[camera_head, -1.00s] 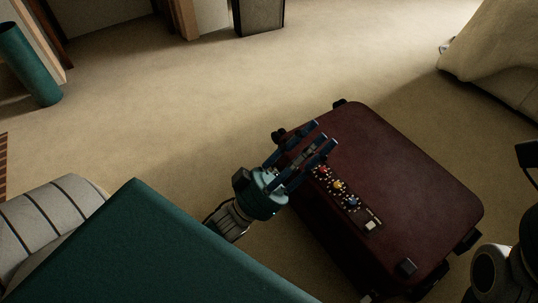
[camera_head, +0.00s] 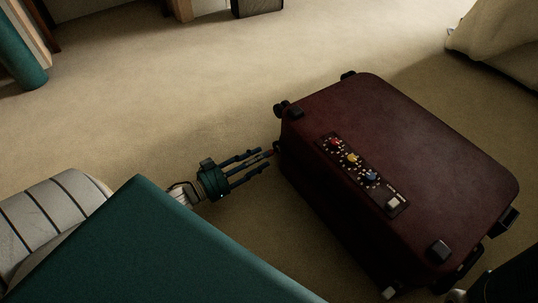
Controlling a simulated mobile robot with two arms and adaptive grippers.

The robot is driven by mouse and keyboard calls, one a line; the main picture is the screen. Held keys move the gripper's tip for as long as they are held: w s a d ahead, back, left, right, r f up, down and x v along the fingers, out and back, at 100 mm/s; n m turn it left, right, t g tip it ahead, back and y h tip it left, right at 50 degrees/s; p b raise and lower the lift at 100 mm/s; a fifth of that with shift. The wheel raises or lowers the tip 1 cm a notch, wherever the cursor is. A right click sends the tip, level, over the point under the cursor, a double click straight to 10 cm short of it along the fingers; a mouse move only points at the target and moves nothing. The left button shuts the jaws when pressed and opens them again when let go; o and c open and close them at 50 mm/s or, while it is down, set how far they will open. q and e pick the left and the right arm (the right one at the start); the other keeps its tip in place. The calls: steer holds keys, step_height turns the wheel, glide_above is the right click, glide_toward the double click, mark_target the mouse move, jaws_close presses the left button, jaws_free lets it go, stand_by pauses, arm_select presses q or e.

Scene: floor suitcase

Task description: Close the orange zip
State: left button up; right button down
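A dark red suitcase (camera_head: 430,165) lies flat on the floor right of centre. A dark panel (camera_head: 362,175) on its top carries small red, yellow and blue pieces and a pale square. I cannot make out an orange zip for certain; a tiny reddish spot (camera_head: 273,151) shows by the suitcase's left corner. My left gripper (camera_head: 268,157) is low beside that corner, pointing right, its fingers apart. I cannot tell whether the fingertips touch the suitcase. My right gripper is not in view; a dark part of my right arm shows at the bottom right.
A teal cylinder (camera_head: 20,58) stands at the upper left. A pale draped piece of furniture (camera_head: 500,45) is at the upper right, and a dark box (camera_head: 257,6) at the top. Bare carpet (camera_head: 180,110) lies open behind and left of the suitcase.

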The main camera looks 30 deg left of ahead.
mark_target(273, 151)
arm_select(q)
steer(key=b+x, duration=0.1)
steer(key=x, duration=0.3)
jaws_close()
steer(key=shift+d, duration=0.1)
